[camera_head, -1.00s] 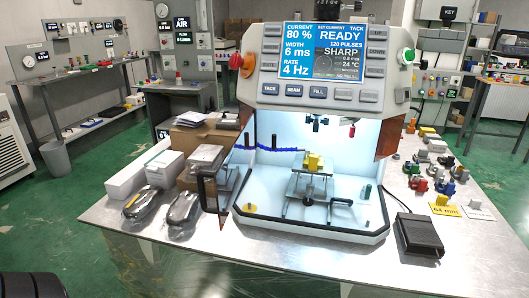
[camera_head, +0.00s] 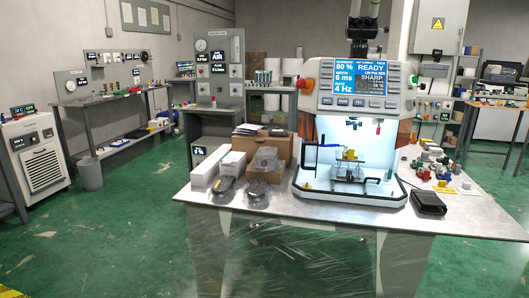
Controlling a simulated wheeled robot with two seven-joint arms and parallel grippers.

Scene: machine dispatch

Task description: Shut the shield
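The machine (camera_head: 362,100) stands on the metal bench, its screen reading READY. Its lit white chamber (camera_head: 330,132) is uncovered at the front, so the shield looks open. Amber-brown tinted panels show at the chamber's left side (camera_head: 307,126) and right side (camera_head: 404,134); I cannot tell for certain which of them is the shield. A dark handle-like bar stands at the left front edge of the chamber. Inside are a small stand (camera_head: 348,170) and a yellow block (camera_head: 349,155). Neither of my grippers is in view.
Boxes (camera_head: 265,142) and two clear-wrapped items stand left of the machine on the bench (camera_head: 400,222). A black pedal (camera_head: 428,204) and several small coloured parts lie to its right. Green floor (camera_head: 110,240) is free on the left and in front.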

